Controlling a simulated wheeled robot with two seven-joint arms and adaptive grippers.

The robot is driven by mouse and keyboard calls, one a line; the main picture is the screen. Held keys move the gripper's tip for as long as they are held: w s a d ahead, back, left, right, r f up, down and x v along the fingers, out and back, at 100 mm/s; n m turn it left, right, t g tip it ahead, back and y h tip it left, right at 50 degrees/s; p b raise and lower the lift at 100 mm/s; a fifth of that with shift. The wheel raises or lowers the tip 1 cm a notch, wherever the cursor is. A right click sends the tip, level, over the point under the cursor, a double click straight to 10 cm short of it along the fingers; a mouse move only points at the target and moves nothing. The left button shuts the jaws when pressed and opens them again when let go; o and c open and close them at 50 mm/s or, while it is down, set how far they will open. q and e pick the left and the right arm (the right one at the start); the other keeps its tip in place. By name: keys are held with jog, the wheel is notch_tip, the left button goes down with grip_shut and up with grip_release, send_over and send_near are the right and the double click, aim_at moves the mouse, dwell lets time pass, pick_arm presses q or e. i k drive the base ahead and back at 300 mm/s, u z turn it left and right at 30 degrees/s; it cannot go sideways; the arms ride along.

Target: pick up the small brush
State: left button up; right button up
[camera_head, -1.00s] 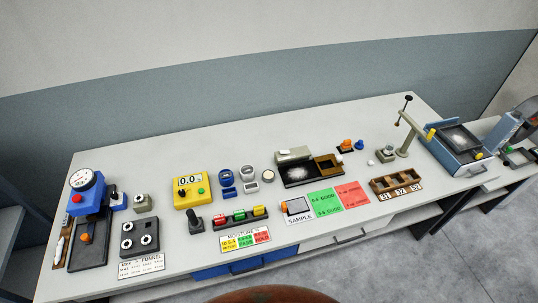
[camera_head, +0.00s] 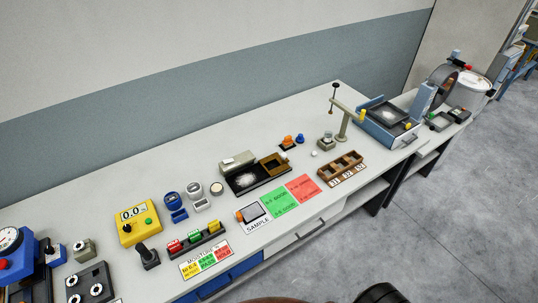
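I cannot make out a small brush for certain in the current head view. The far left end of the bench, where a narrow wooden holder with slim tools showed earlier, is outside the picture. Neither of my grippers can be made out. A dark rounded shape shows at the bottom edge, too cut off to identify.
The long grey bench (camera_head: 305,118) carries a yellow meter (camera_head: 133,228), a black tray with a wooden box (camera_head: 272,164), a sample card (camera_head: 256,226), a wooden compartment block (camera_head: 341,170), a grey stand (camera_head: 343,124) and a blue scale-like device (camera_head: 386,128). Its back strip is mostly clear.

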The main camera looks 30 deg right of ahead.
aim_at(287, 142)
jog(key=z, duration=1.3)
